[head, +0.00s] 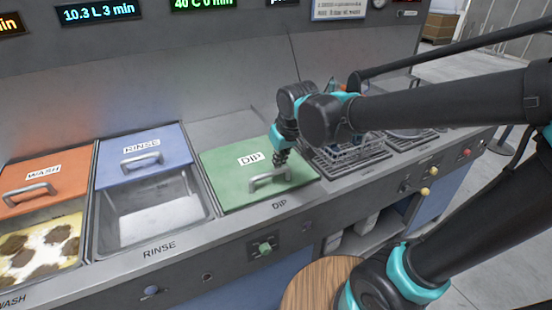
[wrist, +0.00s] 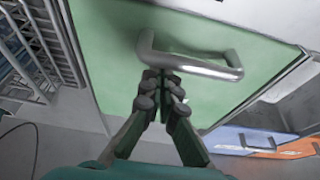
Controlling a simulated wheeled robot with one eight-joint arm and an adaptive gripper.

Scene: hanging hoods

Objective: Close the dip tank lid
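The green dip tank lid (head: 225,170) lies flat over the front part of the DIP bay, its front edge by the counter's front rim. Its grey bar handle (head: 268,180) is near that front edge. My gripper (head: 281,157) points down over the lid, just behind the handle. In the wrist view the lid (wrist: 115,50) fills the middle, and the fingertips of my gripper (wrist: 161,78) are together right beside the handle (wrist: 195,68). Nothing shows between the fingers. I cannot tell whether they touch the handle.
To the left, the blue RINSE lid (head: 140,165) sits back and leaves its basin (head: 155,215) open in front. The orange WASH lid (head: 45,185) is beyond it. A wire basket (head: 345,155) stands right of the dip bay. A round wooden stool top (head: 315,285) is below the counter.

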